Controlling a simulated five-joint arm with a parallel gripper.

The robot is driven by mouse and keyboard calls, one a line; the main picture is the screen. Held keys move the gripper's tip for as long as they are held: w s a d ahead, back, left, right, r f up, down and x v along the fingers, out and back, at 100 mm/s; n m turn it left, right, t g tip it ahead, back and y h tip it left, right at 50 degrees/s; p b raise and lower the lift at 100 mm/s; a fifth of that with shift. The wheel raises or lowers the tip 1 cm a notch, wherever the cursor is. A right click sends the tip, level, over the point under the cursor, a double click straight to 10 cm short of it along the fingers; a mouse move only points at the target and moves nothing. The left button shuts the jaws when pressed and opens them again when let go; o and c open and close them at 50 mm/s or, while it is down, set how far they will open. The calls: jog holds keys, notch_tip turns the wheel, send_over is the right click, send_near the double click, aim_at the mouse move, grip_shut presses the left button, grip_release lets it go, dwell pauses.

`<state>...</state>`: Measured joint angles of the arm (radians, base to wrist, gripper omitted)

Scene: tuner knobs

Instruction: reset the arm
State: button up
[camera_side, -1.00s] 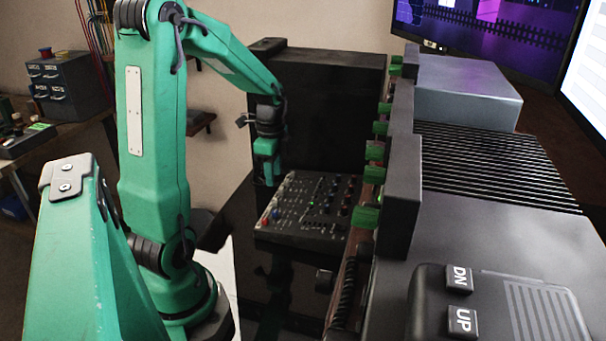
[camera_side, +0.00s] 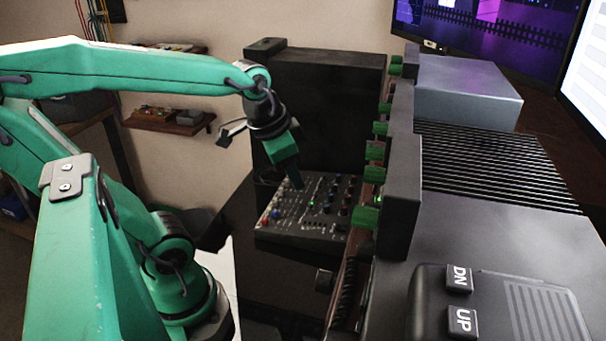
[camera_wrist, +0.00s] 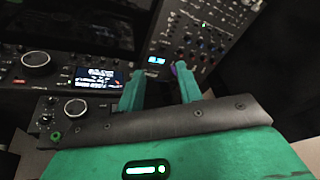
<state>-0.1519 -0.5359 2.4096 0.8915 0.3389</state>
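My green arm reaches in from the left in the side view, with my gripper (camera_side: 296,180) angled down and to the right over the small knob panel (camera_side: 290,232). In the wrist view my gripper (camera_wrist: 160,78) shows two green fingers standing apart with nothing held between them. The knob panel (camera_wrist: 196,36) lies beyond the fingertips, with a small lit blue display between them. Whether a fingertip touches the panel cannot be told.
A tall black box (camera_side: 325,110) stands behind the panel. A dark rack with green blocks (camera_side: 403,165) rises to the right. The wrist view shows a tuner unit with a large knob (camera_wrist: 36,58) and a lit screen (camera_wrist: 98,77) at left.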

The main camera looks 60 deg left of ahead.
jog(key=shift+s+d+r+n+t+h, duration=0.1)
jog(key=shift+s+d+r+n+t, duration=0.1)
jog(key=shift+s+d+n, duration=0.3)
jog(key=shift+s+d+r+n+t+h, duration=0.1)
jog(key=shift+s+d+r+n+t, duration=0.15)
jog(key=shift+s+d, duration=0.45)
jog(key=shift+s+d+r+n+t+h, duration=0.15)
jog(key=shift+s+d+n, duration=0.25)
jog(key=shift+d, duration=0.35)
